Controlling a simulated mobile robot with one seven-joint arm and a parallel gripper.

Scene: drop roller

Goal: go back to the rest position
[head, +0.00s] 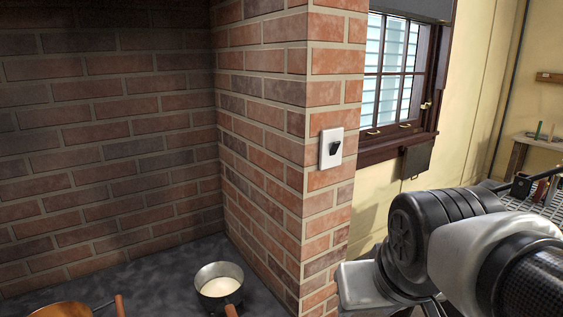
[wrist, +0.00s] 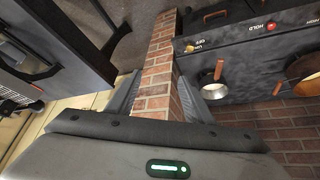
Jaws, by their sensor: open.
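My gripper (wrist: 158,98) shows in the wrist view with its two grey fingers spread apart. Nothing is held between them; only the brick pillar shows behind the gap. In the head view my arm comes in from the lower right, and the fingertips are not clearly visible there.
The brick pillar (head: 262,150) carries a white switch plate (head: 325,150). A pot (head: 218,285) with pale contents and a copper pan (head: 62,309) stand on the dark surface (head: 150,275) at lower left. A window (head: 395,70) is right of the pillar. A bench (head: 540,142) stands far right.

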